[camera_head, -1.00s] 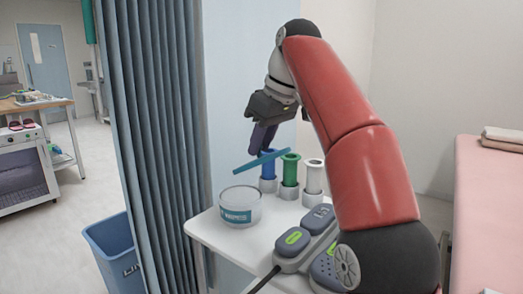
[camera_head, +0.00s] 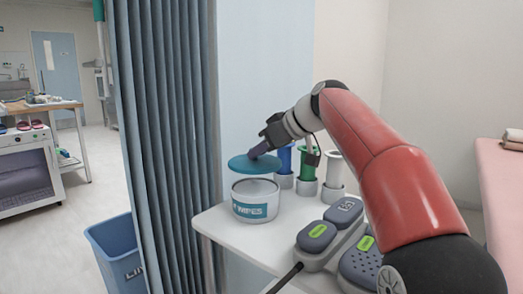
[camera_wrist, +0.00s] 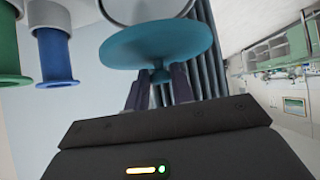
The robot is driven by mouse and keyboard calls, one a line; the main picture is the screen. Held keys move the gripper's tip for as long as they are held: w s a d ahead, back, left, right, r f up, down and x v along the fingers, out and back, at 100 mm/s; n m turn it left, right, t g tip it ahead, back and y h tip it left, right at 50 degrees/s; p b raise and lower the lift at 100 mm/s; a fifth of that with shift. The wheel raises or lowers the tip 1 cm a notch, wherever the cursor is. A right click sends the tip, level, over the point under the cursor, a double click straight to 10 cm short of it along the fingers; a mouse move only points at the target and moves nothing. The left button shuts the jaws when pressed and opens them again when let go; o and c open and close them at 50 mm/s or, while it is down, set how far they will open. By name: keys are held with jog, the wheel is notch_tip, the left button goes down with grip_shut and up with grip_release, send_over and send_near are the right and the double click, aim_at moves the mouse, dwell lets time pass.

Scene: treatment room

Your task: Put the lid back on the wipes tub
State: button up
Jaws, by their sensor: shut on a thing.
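The wipes tub (camera_head: 255,203) is a white round tub with a teal label, upright on the white trolley top. It also shows in the wrist view (camera_wrist: 150,10), partly hidden behind the lid. The teal lid (camera_head: 253,163) is a round disc held just above the tub's open top, close to level. In the wrist view the lid (camera_wrist: 158,42) has a small knob beneath my fingers. My gripper (camera_head: 262,150) is shut on this knob, and both fingers show around it in the wrist view (camera_wrist: 158,82). A gap shows between lid and tub rim in the head view.
Blue (camera_head: 285,160), green (camera_head: 307,165) and white (camera_head: 334,170) spools stand in holders right behind the tub.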

jog(key=shift+f+b, duration=2.1)
jog(key=shift+f, duration=0.55)
jog(key=shift+f, duration=0.1)
dwell(0.4)
jog(key=o, duration=1.5)
jog(key=shift+r+p, duration=3.4)
jog(key=shift+r, duration=0.15)
grip_shut()
